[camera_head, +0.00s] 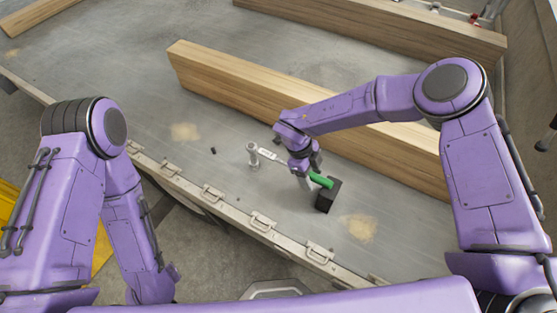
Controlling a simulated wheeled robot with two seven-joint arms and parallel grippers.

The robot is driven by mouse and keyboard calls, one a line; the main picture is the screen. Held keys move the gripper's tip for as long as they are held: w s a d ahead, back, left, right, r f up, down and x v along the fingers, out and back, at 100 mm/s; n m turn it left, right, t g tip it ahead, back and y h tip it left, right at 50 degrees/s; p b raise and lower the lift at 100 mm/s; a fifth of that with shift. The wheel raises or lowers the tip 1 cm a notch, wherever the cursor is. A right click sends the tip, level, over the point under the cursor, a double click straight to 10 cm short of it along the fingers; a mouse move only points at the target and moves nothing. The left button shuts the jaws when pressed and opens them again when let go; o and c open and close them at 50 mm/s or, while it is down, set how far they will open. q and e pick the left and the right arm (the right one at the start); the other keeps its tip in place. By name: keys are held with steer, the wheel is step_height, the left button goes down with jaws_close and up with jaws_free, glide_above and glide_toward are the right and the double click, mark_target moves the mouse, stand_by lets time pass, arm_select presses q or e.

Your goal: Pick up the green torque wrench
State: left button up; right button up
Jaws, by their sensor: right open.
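The green torque wrench has a green handle (321,180) and a pale metal shaft (268,154) that reaches left behind my right gripper. The handle's right end lies over a small black block (328,196), and the shaft's left end is by an upright grey metal post (253,156). My right gripper (306,181) is open and points down at the handle's left part, its fingers close beside the handle. The wrist hides the wrench's middle, and I cannot tell whether the fingers touch it. My left arm hangs at lower left, and its gripper (168,284) is too unclear to read.
The grey trailer deck (210,110) carries a long wooden beam (225,82) behind the wrench and another beam (385,25) farther back. Metal latches (262,221) line the deck's near edge. A small dark piece (213,150) lies left of the post. Open deck lies left.

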steer(key=shift+w+d+f, duration=0.2)
steer(key=shift+w+f, duration=0.4)
steer(key=shift+f, duration=0.35)
steer(key=shift+s+r, duration=0.2)
steer(key=shift+s, duration=0.15)
steer(key=shift+c, duration=0.9)
steer(key=shift+s+r, duration=0.1)
steer(key=shift+s, duration=0.05)
steer(key=c, duration=0.5)
jaws_close()
arm_select(q)
steer(key=shift+w+r, duration=0.1)
steer(key=shift+w, duration=0.1)
arm_select(e)
steer(key=shift+r, duration=0.1)
